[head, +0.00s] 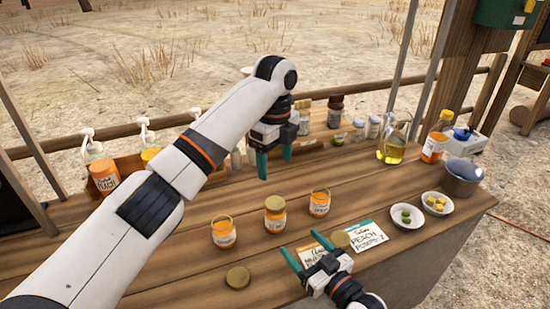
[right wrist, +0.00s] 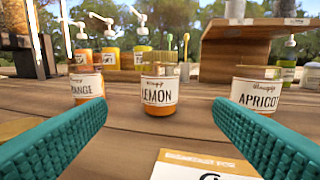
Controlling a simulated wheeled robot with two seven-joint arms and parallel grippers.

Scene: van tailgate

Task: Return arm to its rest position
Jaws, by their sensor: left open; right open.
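My left gripper (head: 275,158) hangs above the back of the wooden counter (head: 180,262), its teal fingers pointing down, open and empty. Its white arm reaches in from the lower left. My right gripper (head: 302,258) is low over the front of the counter, open and empty. Its teal fingers frame the right wrist view (right wrist: 160,135). Three orange jars stand beyond it: one (head: 223,236) at left, a middle one labelled LEMON (right wrist: 158,95), and one labelled APRICOT (right wrist: 256,92) at right. None lies between the fingers.
Cards (head: 366,237) and loose gold lids (head: 238,277) lie near my right gripper. Two small bowls (head: 407,216), a metal pot (head: 462,175) and an oil bottle (head: 392,147) stand at right. Pump bottles (head: 101,170) stand at back left. Bare counter lies left of the jars.

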